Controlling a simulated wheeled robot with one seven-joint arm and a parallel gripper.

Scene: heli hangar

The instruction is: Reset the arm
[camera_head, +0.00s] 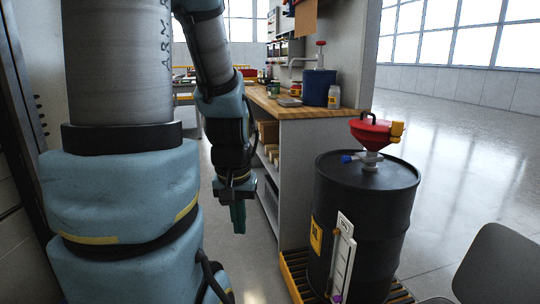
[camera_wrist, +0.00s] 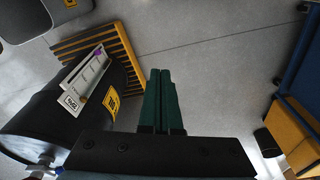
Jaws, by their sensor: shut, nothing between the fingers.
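My gripper (camera_head: 238,217) hangs at the end of my arm, pointing down, left of the workbench side in the head view. In the wrist view its two green fingers (camera_wrist: 161,80) lie side by side, pressed together, with nothing between them. The gripper is shut and empty. It hangs over open floor and touches nothing that I can see. My arm bends down from the top of the head view, and its large blue and grey links cover much of the left side.
A black drum (camera_head: 365,215) with a red funnel (camera_head: 370,132) stands on a yellow slatted pallet (camera_head: 298,275) to the right. A wooden-topped workbench (camera_head: 318,112) with a blue container (camera_head: 318,88) stands behind. A dark chair (camera_head: 498,265) is at lower right. Floor at far right is clear.

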